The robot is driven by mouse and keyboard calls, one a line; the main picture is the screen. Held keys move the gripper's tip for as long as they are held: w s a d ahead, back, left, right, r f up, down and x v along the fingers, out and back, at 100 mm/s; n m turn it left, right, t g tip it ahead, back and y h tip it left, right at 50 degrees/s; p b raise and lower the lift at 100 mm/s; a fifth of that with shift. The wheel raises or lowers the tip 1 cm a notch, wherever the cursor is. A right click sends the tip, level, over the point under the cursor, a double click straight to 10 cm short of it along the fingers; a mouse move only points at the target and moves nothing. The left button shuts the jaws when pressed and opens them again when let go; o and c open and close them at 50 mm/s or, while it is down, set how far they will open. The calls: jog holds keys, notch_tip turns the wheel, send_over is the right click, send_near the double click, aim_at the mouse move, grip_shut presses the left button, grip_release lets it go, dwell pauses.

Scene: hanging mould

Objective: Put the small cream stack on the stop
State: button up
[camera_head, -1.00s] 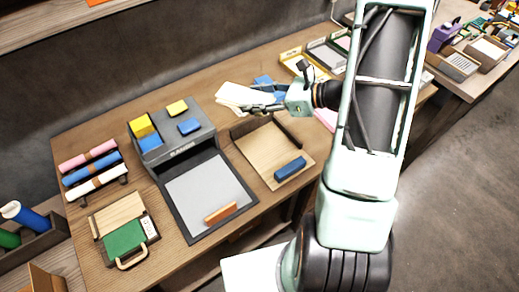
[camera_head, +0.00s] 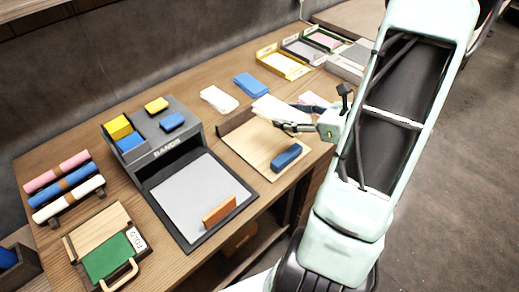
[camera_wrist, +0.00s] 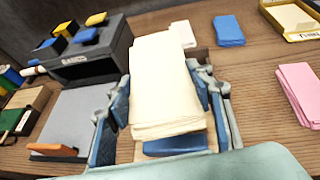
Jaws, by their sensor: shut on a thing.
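The cream stack (camera_head: 272,109) is a flat pile held in my gripper (camera_head: 291,126), over the back right part of a tan wooden board (camera_head: 246,148). In the wrist view the cream stack (camera_wrist: 165,85) fills the middle, between the blue-padded fingers. The board has a dark raised stop (camera_head: 236,121) along its back left edge. The held stack hides part of the board's back. A blue block (camera_head: 286,157) lies on the board's front right part. I cannot tell how high the stack is above the board.
Another white stack (camera_head: 219,99) and a blue stack (camera_head: 251,85) lie behind the board. A pink stack (camera_wrist: 300,92) is to the right. The dark BANDS unit (camera_head: 166,140) with its grey pad stands left. Yellow and grey trays stand at the back right.

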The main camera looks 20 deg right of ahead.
jog(key=shift+m+t+h, duration=0.5)
jog(key=shift+m+h, duration=0.3)
jog(key=s+d+f, duration=0.1)
jog(key=s+d+f+b, duration=0.1)
jog(key=s+d+b, duration=0.1)
jog(key=d, duration=0.1)
jog(key=shift+f, duration=0.4)
jog(key=s+a+x, duration=0.1)
jog(key=a+x, duration=0.1)
jog(key=x, duration=0.8)
jog(key=b, duration=0.1)
send_over(265, 142)
jog(key=f, duration=0.5)
jog(key=shift+s+d+f, duration=0.1)
jog(key=shift+s+d, duration=0.15)
jog(key=shift+s, duration=0.05)
jog(key=f, duration=0.3)
jog(key=shift+w+a, duration=0.2)
jog(key=shift+w, duration=0.15)
jog(key=shift+f, duration=0.45)
jog(key=shift+b, duration=0.3)
jog(key=shift+f, duration=0.15)
jog(key=o, duration=1.3)
